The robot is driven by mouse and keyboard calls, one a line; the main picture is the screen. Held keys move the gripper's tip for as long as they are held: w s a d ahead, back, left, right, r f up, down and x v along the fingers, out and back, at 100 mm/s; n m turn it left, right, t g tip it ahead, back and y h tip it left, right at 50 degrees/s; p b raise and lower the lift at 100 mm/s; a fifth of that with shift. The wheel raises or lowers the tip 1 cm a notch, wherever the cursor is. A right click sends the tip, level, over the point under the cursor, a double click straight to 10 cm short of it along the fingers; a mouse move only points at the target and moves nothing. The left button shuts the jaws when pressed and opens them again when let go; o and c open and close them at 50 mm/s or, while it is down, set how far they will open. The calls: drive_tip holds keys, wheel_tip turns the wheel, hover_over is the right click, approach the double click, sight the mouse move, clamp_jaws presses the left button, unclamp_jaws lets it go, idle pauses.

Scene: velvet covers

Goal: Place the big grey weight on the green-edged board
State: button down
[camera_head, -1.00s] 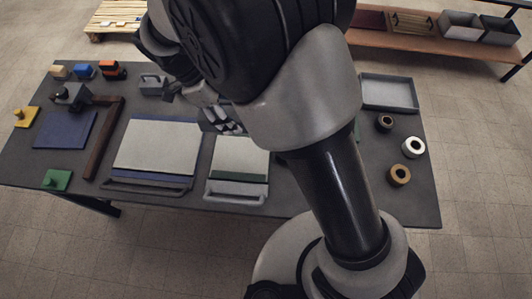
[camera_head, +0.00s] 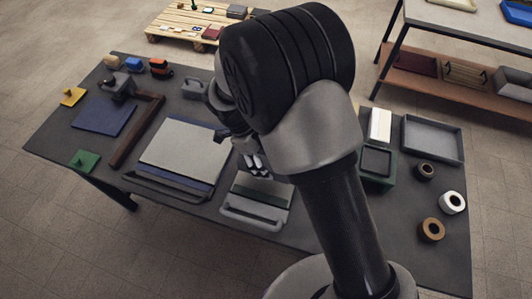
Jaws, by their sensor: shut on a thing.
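My gripper (camera_head: 253,160) is over the far end of the green-edged board (camera_head: 262,190), close to the right edge of the blue-edged board (camera_head: 188,150). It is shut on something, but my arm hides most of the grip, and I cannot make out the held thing. The green-edged board lies in a grey handled frame (camera_head: 254,215), its far part hidden by my gripper. A grey block with a loop handle (camera_head: 197,88) stands at the table's far side. A darker grey block (camera_head: 117,86) stands by the blue panel (camera_head: 103,116). I cannot tell which is the big grey weight.
A brown bar (camera_head: 137,133) lies left of the boards. To the right are a green box (camera_head: 376,183), a white block (camera_head: 379,124), a grey tray (camera_head: 404,138) and several rolls (camera_head: 431,229). A pallet (camera_head: 180,24) and shelves (camera_head: 450,77) stand beyond.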

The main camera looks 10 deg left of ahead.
drive_tip(key=shift+w+f+b, duration=0.15)
drive_tip(key=shift+f+b, duration=0.5)
drive_tip(key=shift+f, duration=2)
drive_tip(key=shift+f, duration=0.1)
drive_tip(key=c, duration=0.6)
unclamp_jaws()
drive_tip(key=shift+f, duration=0.15)
drive_tip(key=p+v, duration=0.1)
drive_tip(key=v, duration=0.5)
drive_tip(key=p+v, duration=0.2)
drive_tip(key=v, duration=0.4)
drive_tip(key=shift+s+d, duration=0.1)
drive_tip(key=shift+s, duration=0.1)
